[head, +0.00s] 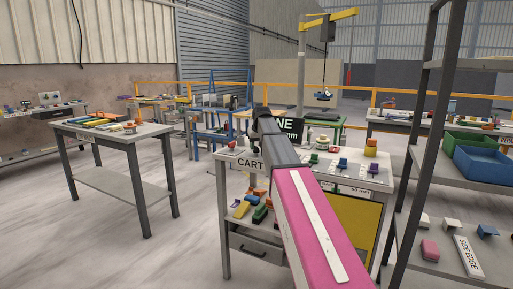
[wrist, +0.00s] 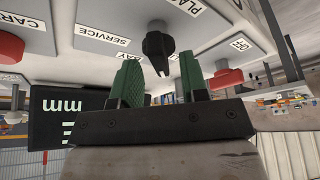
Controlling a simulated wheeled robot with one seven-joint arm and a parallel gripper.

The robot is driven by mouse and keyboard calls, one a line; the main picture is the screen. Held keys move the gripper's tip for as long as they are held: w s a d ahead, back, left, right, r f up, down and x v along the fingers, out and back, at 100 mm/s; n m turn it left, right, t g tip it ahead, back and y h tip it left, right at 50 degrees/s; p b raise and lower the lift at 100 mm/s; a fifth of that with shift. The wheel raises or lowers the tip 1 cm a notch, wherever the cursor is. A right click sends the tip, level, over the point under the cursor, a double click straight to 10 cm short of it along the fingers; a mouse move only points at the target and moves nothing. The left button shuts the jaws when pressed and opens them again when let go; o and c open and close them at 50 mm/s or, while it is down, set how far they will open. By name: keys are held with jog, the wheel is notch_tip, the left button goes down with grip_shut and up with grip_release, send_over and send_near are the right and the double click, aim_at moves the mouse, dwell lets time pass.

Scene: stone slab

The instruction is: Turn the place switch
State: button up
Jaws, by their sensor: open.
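In the wrist view a black rotary switch knob (wrist: 158,46) sits on a grey box face, beside a white label (wrist: 180,6) that reads "PLA" before the picture edge cuts it. I take it for the place switch. My gripper (wrist: 159,68) is open, with its two green fingers on either side of the knob's lower tip in the picture. No contact shows, and I cannot tell the depth between them. In the head view my pink and grey arm reaches over the bench (head: 375,184), and the switch is not discernible behind it.
In the wrist view red buttons stand left (wrist: 10,47) and right (wrist: 225,78) of the knob, and a dark display (wrist: 65,118) is at lower left. In the head view a shelf rack (head: 425,165) stands close on the right and another table (head: 110,133) on the left.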

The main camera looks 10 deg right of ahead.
jog(key=shift+w+f, duration=0.2)
jog(key=shift+f, duration=0.25)
grip_shut()
